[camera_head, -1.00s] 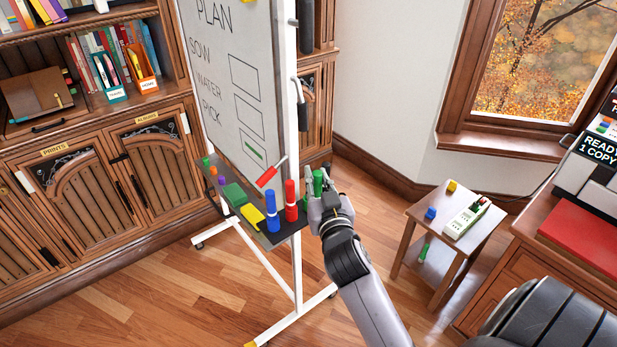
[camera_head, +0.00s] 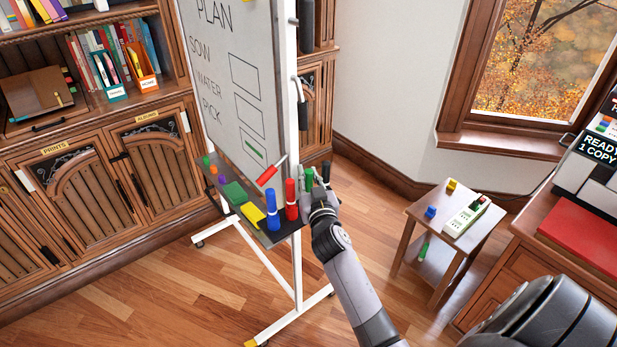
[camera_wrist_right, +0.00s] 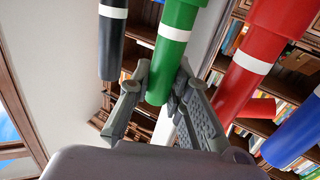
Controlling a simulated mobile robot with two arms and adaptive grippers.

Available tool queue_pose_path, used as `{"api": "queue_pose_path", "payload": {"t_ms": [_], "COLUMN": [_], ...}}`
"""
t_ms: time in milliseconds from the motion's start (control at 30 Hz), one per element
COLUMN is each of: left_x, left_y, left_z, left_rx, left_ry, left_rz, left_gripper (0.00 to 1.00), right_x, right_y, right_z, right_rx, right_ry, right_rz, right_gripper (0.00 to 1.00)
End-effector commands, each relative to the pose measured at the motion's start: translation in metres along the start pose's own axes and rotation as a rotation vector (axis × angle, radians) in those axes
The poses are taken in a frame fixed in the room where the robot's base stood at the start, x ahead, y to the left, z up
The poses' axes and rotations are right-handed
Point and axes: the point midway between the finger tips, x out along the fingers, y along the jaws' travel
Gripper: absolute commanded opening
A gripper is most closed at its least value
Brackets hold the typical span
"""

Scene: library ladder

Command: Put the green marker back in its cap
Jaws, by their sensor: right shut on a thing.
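My right gripper (camera_head: 319,195) is at the right end of the whiteboard's tray. Its fingers are closed around the green marker (camera_head: 309,178). In the right wrist view the green marker (camera_wrist_right: 163,75) with its white band runs between the two fingers (camera_wrist_right: 158,95). A slightly broader green part meets it at the top edge, cut off; I cannot tell whether it is the cap or how the marker sits in it. A black marker (camera_head: 326,172) stands close beside; it also shows in the right wrist view (camera_wrist_right: 111,45). My left gripper is out of view.
A red marker (camera_head: 291,200) and a blue marker (camera_head: 272,211) stand close by on the tray (camera_head: 284,235), near a yellow block (camera_head: 252,214). The whiteboard (camera_head: 240,90) rises behind. A small table (camera_head: 420,208) stands right, with a green cylinder (camera_head: 424,247) on its lower shelf.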

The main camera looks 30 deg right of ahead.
Motion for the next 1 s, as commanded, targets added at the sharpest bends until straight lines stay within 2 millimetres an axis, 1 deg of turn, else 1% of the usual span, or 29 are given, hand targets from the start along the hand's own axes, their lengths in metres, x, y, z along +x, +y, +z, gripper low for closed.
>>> {"api": "queue_pose_path", "payload": {"t_ms": [167,267,300,600,1000], "left_x": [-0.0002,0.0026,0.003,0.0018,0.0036], "left_y": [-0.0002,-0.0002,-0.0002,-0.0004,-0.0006], "left_z": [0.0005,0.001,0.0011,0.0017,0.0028], "left_rx": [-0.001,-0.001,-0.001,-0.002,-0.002], "left_ry": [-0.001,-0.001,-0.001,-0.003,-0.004], "left_rz": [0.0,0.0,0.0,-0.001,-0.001], "left_gripper": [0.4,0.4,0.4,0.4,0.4], "right_x": [0.0,0.0,0.0,0.0,0.0], "right_y": [0.0001,0.0,0.0,0.0,0.0002], "right_z": [-0.0009,0.0021,0.0025,0.0011,0.0032], "right_rx": [0.0,0.0,0.0,0.0,-0.002], "right_ry": [0.001,0.001,0.001,0.001,0.001], "right_rz": [0.0,0.0,0.0,0.0,0.0], "right_gripper": [0.01,0.01,0.18,0.38,0.38]}}
